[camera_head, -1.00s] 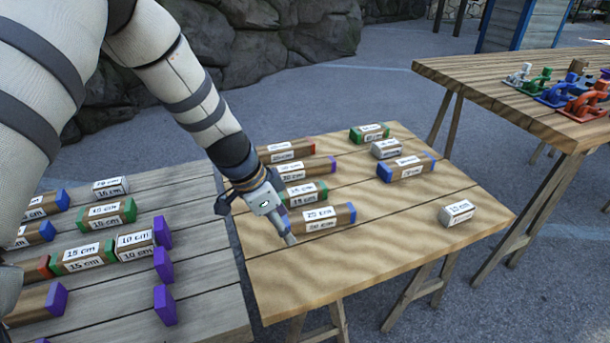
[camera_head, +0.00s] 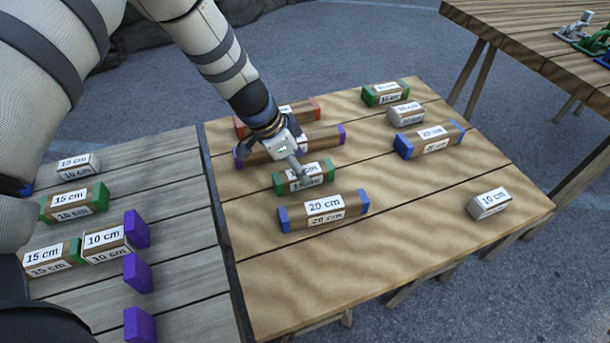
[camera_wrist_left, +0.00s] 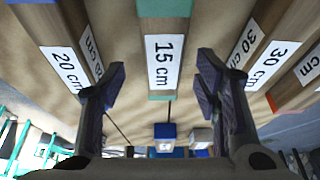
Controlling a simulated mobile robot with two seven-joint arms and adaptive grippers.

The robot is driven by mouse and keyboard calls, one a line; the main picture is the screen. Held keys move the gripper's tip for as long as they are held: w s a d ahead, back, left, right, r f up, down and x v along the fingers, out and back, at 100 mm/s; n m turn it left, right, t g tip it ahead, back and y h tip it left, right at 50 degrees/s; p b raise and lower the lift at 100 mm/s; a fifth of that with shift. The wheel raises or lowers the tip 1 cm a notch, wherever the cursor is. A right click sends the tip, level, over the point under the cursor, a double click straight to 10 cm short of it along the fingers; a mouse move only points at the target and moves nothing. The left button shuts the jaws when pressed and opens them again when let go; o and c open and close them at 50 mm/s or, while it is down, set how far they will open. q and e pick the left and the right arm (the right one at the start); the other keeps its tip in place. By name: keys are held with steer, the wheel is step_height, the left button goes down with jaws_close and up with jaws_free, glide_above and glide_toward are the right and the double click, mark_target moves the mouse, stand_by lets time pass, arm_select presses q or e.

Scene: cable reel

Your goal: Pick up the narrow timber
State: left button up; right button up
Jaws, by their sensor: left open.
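Several labelled timbers with coloured ends lie on the light wooden table; which one is the narrow one I cannot tell. My left gripper (camera_head: 301,172) is open over the green-ended 15 cm timber (camera_head: 318,175) and partly hides it. In the left wrist view the 15 cm timber (camera_wrist_left: 165,50) lies between the two open fingers of the gripper (camera_wrist_left: 160,78); no grip on it shows. The blue-ended 20 cm timber (camera_head: 295,220) is nearer the front. A purple-ended timber (camera_head: 318,139), labelled 30 cm in the left wrist view (camera_wrist_left: 258,45), lies behind. My right gripper is not seen.
A red-ended timber (camera_head: 298,108) lies farther back. Another blue-ended timber (camera_head: 429,138) and a white 10 cm block (camera_head: 489,203) are to the right. The grey table (camera_head: 190,225) at left holds more timbers and purple blocks (camera_head: 138,272). The light table's front is clear.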

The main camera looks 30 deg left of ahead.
arm_select(q)
steer(key=x, duration=0.4)
steer(key=shift+a+f, duration=0.1)
steer(key=shift+a, duration=0.05)
steer(key=c, duration=1.3)
